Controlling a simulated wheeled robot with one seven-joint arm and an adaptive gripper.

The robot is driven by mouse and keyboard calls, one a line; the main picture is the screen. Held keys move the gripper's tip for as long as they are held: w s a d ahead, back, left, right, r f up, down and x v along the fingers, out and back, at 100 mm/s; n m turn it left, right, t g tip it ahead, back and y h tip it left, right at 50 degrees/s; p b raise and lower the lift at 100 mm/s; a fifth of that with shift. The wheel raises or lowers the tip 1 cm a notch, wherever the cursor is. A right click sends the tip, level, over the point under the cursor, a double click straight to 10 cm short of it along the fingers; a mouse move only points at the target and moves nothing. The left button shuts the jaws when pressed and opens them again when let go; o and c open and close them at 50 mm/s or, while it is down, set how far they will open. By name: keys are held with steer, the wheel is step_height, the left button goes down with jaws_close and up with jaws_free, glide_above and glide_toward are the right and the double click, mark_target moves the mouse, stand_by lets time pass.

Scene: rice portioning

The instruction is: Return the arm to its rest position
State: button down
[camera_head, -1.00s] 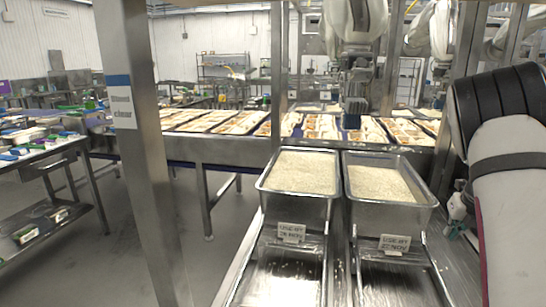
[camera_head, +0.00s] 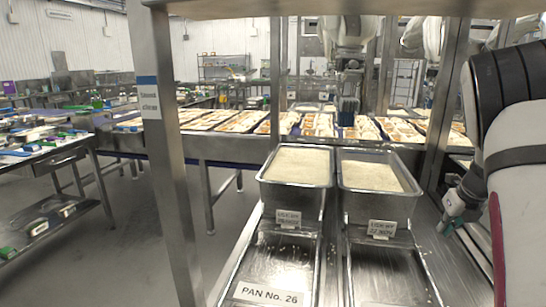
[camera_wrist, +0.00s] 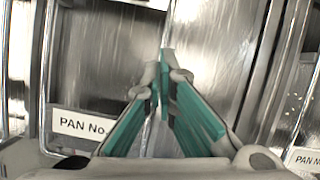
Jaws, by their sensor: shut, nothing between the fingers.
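My gripper (camera_wrist: 163,85) shows in the wrist view with its two green-padded fingers together at the tips and nothing between them. It points down over the metal counter and trays. In the head view my gripper (camera_head: 447,222) is small, low beside my white and black arm at the right edge. It is to the right of the two rice pans and apart from them. The left rice pan (camera_head: 296,197) and the right rice pan (camera_head: 374,205) stand side by side, filled with pale rice.
Shallow metal trays (camera_head: 270,262) lie in front of the pans, one labelled "PAN No. 26" (camera_head: 267,295). A steel post (camera_head: 165,140) stands at left. Behind is a conveyor (camera_head: 230,146) with food trays. A side table (camera_head: 50,160) is at far left.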

steer(key=s+a+r+n+y+p, duration=0.1)
steer(key=s+a+r+n+p, duration=0.1)
steer(key=s+a+r+n, duration=0.65)
steer(key=s+a+r+n+y+p, duration=0.2)
steer(key=s+a+r+n, duration=0.55)
steer(key=a, duration=0.65)
steer(key=s+a+r+n+h+p, duration=0.1)
steer(key=s+a+n, duration=0.3)
steer(key=s+n, duration=0.6)
steer(key=s+a+r+n+h+p, duration=0.1)
steer(key=s+a+n, duration=0.4)
steer(key=s+n, duration=0.5)
step_height(320, 180, up, 2)
steer(key=shift+s+r+n+p, duration=0.1)
steer(key=shift+s+n+p, duration=0.3)
steer(key=shift+s+p, duration=0.35)
steer(key=shift+s+d, duration=0.1)
